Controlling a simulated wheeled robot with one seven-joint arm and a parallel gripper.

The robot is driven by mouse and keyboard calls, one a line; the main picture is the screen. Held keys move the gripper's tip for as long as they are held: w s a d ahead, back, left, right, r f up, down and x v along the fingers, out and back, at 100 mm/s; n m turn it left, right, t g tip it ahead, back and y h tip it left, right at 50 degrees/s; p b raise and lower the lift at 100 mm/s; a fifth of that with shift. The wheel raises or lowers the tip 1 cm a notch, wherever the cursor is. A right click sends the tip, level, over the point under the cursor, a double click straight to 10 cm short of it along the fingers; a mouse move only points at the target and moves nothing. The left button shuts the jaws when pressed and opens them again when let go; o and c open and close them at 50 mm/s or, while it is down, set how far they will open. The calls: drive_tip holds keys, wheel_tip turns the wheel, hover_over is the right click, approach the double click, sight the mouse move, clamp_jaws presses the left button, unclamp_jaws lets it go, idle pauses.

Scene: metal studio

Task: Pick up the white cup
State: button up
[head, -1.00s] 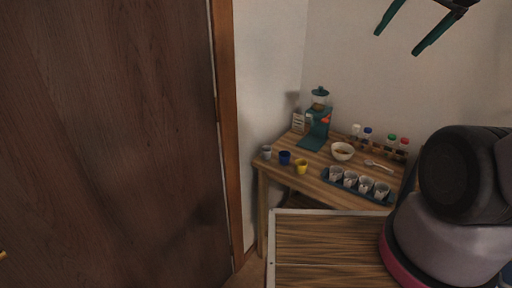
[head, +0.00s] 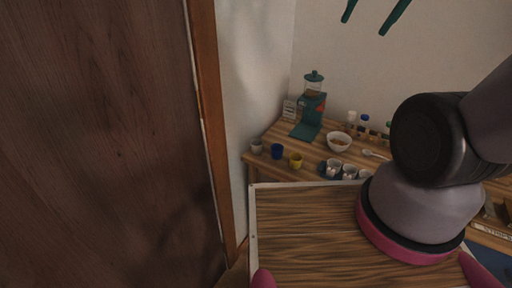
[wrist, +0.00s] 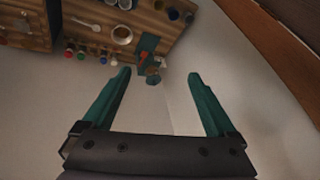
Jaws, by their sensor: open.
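The white cup (head: 257,146) looks small and pale grey-white. It stands upright at the left end of the wooden table (head: 266,167), left of a blue cup (head: 277,151) and a yellow cup (head: 296,160). In the wrist view the white cup (wrist: 188,17) appears near the top, beside the blue cup (wrist: 173,14). My gripper (head: 366,24) is open and empty, high above the table near the wall, its teal fingers partly cut off by the head view's top edge. In the wrist view my gripper (wrist: 159,74) has its fingers wide apart, well away from the cup.
A teal coffee grinder (head: 309,106) stands behind the cups by the wall. A bowl (head: 339,142), a spoon (head: 375,155), bottles (head: 364,124) and tray cups (head: 334,167) lie rightward. A wooden surface (head: 300,225) is in front; a brown door (head: 90,140) is left.

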drive_tip(key=w+a+f+n+g+h, duration=0.1)
drive_tip(key=w+f+n+g+h, duration=0.2)
drive_tip(key=f, duration=0.4)
drive_tip(key=w+a+f+n+g+h, duration=0.1)
drive_tip(key=w+f+n+h, duration=0.2)
drive_tip(key=w+f+n, duration=0.3)
drive_tip(key=n+t+y, duration=0.2)
drive_tip(key=n+t, duration=1.2)
drive_tip(key=n, duration=1.4)
approach(256, 150)
drive_tip(key=w, duration=0.2)
drive_tip(key=x, duration=1)
drive_tip(key=shift+w+d+f, duration=0.15)
drive_tip(key=shift+d+f, duration=0.05)
drive_tip(key=shift+f, duration=0.15)
drive_tip(key=c, duration=1.4)
